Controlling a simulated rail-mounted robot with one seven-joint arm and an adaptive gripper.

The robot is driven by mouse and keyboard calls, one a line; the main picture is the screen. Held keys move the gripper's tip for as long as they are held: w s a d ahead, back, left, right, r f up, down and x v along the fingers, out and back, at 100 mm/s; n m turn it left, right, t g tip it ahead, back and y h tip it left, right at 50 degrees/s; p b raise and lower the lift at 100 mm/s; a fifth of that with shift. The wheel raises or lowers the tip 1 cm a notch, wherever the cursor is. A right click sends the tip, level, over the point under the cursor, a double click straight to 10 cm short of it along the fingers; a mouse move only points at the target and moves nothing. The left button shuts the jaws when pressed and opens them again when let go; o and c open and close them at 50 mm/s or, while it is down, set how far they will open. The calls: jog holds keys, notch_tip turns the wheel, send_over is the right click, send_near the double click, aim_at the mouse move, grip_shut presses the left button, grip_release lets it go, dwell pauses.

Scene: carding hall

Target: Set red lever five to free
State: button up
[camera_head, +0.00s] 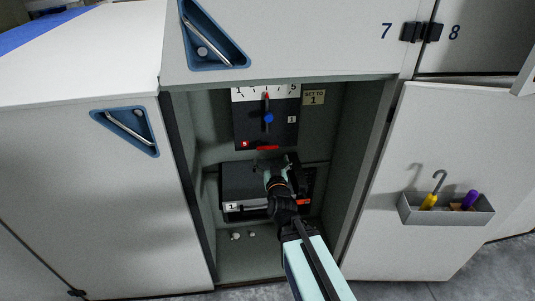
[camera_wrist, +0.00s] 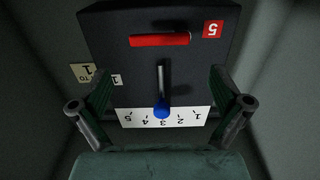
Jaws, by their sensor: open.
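The red lever (camera_head: 267,148) is a short red bar lying across the lower edge of a black control box (camera_head: 283,131) inside the open cabinet. A red label marked 5 (camera_head: 244,144) is beside it. In the wrist view, which is upside down, the red lever (camera_wrist: 160,40) lies level near the top, with its 5 label (camera_wrist: 212,29) to the right. My gripper (camera_head: 271,164) is just below the lever in the head view. In the wrist view its fingers (camera_wrist: 160,78) are spread wide and empty, with the box face between them.
Above the lever is a blue-tipped pointer (camera_head: 268,118) on a 1–5 scale (camera_wrist: 163,117). A "SET TO 1" plate (camera_head: 314,97) is at right. A second black box (camera_head: 240,181) sits below. The open door (camera_head: 440,130) at right carries a tray (camera_head: 447,210) with tools.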

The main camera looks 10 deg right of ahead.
aim_at(267, 147)
jog(key=w, duration=0.8)
jog(key=shift+w+d, duration=0.2)
jog(key=shift+w, duration=0.05)
jog(key=c, duration=1.4)
jog(key=shift+a, duration=0.1)
